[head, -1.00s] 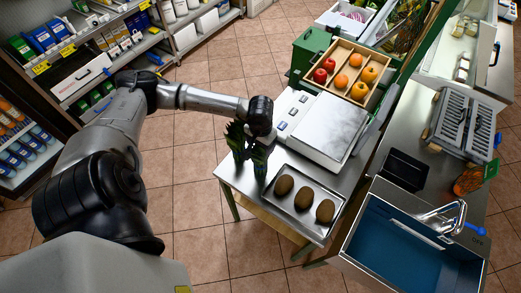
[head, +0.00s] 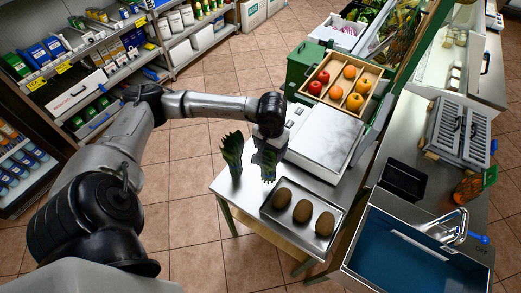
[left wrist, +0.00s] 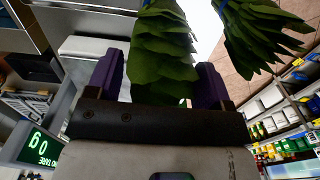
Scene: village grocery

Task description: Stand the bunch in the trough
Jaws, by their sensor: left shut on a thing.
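My left gripper (head: 268,142) is shut on a green leafy bunch (head: 267,163), above the metal table near the scale. The left wrist view shows the purple fingers (left wrist: 158,78) on both sides of the held bunch (left wrist: 162,42); its far end is cut off there. A second leafy bunch (head: 232,157) stands upright at the table's left side, apart from the held one; it also shows in the left wrist view (left wrist: 258,30). A blue-bottomed basin (head: 400,262) at lower right may be the trough; I cannot tell. My right gripper is not in view.
A metal tray (head: 328,238) with three brown, potato-like things lies in front of the held bunch. The scale (head: 325,137) stands behind it, with a wooden fruit crate (head: 330,95) beyond. A slatted grey box (head: 460,132) and a black tray (head: 403,180) are on the right counter.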

